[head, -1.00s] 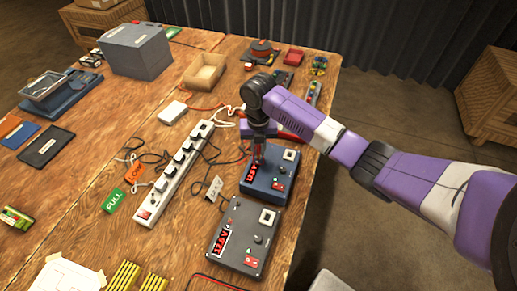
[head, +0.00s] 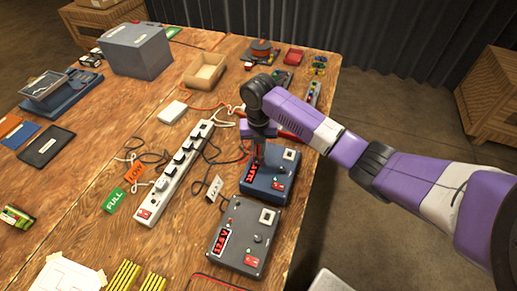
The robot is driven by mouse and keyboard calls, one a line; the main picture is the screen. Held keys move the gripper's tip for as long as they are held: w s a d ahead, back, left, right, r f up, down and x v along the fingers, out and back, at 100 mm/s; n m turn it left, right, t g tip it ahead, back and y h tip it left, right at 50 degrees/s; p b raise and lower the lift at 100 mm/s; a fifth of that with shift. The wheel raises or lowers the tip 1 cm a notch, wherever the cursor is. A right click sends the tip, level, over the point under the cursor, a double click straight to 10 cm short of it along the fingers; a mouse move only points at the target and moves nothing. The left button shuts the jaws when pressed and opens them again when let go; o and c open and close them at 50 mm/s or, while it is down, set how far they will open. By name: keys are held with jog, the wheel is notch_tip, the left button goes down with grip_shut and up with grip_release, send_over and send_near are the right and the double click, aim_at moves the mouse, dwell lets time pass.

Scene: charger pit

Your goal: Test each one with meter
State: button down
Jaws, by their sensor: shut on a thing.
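A blue meter box (head: 263,187) with a lit red display (head: 251,172) stands near the table's right edge. A grey meter box (head: 237,256) with a red display (head: 223,241) reading about 12.6 V stands nearer. My gripper (head: 258,153) points down over the back left part of the blue box. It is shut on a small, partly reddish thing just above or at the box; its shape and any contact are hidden.
A white power strip (head: 175,172) with plugs and dark cables lies left of the boxes. A folded card (head: 214,188) stands between them. A cardboard tray (head: 205,72) and a grey bin (head: 136,50) are behind. Bare wood is free at left centre.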

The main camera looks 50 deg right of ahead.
jog(key=shift+f, duration=0.2)
jog(key=c, duration=1.3)
grip_release()
jog(key=o, duration=0.3)
jog(key=shift+r, duration=0.1)
jog(key=shift+r+p, duration=3.15)
jog(key=shift+r, duration=0.6)
